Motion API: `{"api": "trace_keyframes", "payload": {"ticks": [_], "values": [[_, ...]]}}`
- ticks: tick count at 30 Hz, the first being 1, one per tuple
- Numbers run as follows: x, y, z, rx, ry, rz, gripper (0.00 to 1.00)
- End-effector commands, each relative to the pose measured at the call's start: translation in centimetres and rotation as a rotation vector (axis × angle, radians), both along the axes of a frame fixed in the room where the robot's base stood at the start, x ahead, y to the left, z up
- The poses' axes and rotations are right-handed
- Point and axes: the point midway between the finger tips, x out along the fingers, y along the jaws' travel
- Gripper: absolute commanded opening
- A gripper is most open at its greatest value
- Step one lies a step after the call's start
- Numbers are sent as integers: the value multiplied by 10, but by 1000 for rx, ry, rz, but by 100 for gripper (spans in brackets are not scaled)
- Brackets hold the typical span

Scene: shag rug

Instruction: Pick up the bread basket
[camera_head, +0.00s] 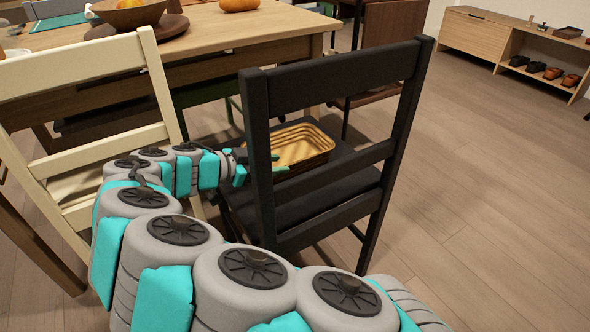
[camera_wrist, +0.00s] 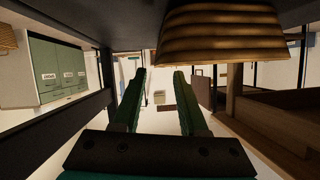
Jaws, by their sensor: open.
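The bread basket (camera_head: 303,146), a rectangular woven tan basket, sits on the seat of the black chair (camera_head: 345,82). The chair's backrest stands between my body camera and the basket, and its lower slat passes just in front of it. My gripper (camera_head: 278,166) is at the basket's left side, partly hidden behind the chair's left post. In the wrist view the two green fingers of my gripper (camera_wrist: 158,74) are apart with nothing between them. The basket (camera_wrist: 222,36) shows there at the top right, beside the fingertips and not between them.
A wooden table (camera_head: 230,30) with a bowl (camera_head: 130,14) and an orange pumpkin-like item (camera_head: 240,5) stands behind. A cream chair (camera_head: 90,70) is at the left. A low shelf with shoes (camera_head: 515,48) is at the far right. The floor at right is clear.

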Motion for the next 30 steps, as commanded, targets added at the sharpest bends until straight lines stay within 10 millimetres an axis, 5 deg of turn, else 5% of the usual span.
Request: {"api": "trace_keyframes", "payload": {"ticks": [30], "values": [[47, -55, -29, 17, -50, -39, 42]]}}
